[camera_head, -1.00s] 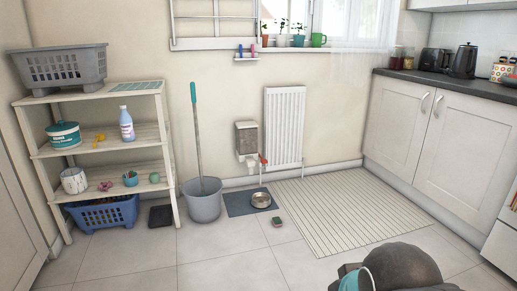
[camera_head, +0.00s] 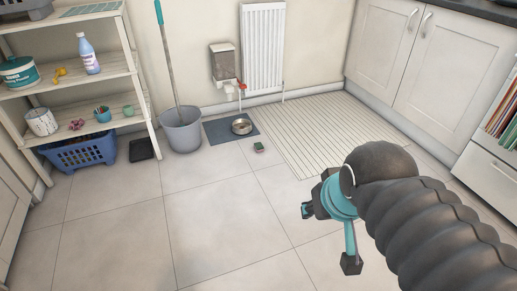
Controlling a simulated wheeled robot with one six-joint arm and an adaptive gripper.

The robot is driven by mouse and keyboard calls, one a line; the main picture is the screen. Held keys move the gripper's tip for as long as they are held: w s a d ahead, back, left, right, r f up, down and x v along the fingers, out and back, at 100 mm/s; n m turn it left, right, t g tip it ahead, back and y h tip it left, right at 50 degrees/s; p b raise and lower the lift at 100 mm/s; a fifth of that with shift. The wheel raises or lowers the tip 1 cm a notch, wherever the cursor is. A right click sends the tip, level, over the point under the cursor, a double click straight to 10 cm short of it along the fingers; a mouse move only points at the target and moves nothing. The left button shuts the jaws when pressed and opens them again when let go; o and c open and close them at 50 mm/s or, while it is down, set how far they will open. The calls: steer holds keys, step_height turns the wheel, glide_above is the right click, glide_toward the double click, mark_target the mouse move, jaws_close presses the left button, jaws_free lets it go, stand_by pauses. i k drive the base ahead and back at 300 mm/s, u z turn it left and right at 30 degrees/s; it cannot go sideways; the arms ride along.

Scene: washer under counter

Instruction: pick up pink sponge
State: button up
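A small sponge-like block (camera_head: 259,147) lies on the floor tiles near the left edge of the slatted mat. Its top looks dark green with a hint of pink at the side; it is too small to tell well. My gripper (camera_head: 328,237) is at the lower right, with its two fingers spread wide apart and nothing seen between them. It is nearer to the camera than the block, and to its right in the picture. A small pink thing (camera_head: 77,125) lies on the lower shelf of the rack; its kind is unclear.
A metal bowl (camera_head: 242,126) stands on a dark mat (camera_head: 217,133) behind the block. A grey bucket (camera_head: 181,132) with a teal-handled mop is to the left. The slatted mat (camera_head: 325,128) lies to the right. The tiled floor in front is clear.

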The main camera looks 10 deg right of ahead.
mark_target(260, 148)
steer(key=u, duration=0.05)
steer(key=i, duration=2.3)
steer(key=u, duration=0.4)
